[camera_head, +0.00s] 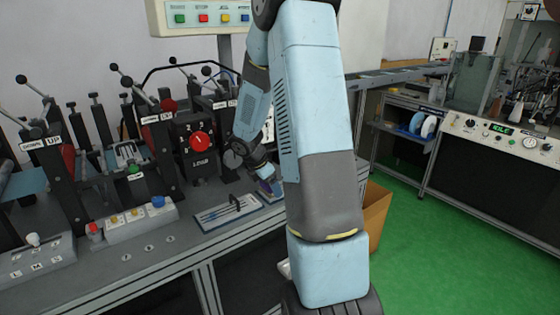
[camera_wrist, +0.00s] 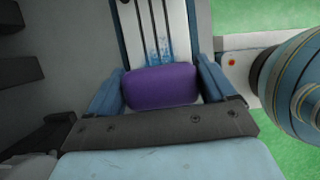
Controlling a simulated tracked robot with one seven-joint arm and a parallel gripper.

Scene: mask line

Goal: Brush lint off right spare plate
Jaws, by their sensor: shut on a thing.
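My gripper (camera_wrist: 162,82) is shut on a purple brush (camera_wrist: 160,88), with one blue finger on each side of it. The brush lies over a white plate with dark lengthwise slots (camera_wrist: 146,18), which I take as the right spare plate. Pale blue strands (camera_wrist: 160,48) show on the plate just beyond the brush; I cannot tell whether they are bristles or lint. In the head view my gripper (camera_head: 268,184) is low over the bench's front right, and my arm hides part of this plate (camera_head: 272,196). Contact between brush and plate is unclear.
Another slotted plate with a dark handle (camera_head: 228,212) lies to the left on the grey bench. Lever stations (camera_head: 120,150) and a red-dial box (camera_head: 200,142) stand behind it. A cardboard box (camera_head: 376,212) stands on the green floor right of the bench.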

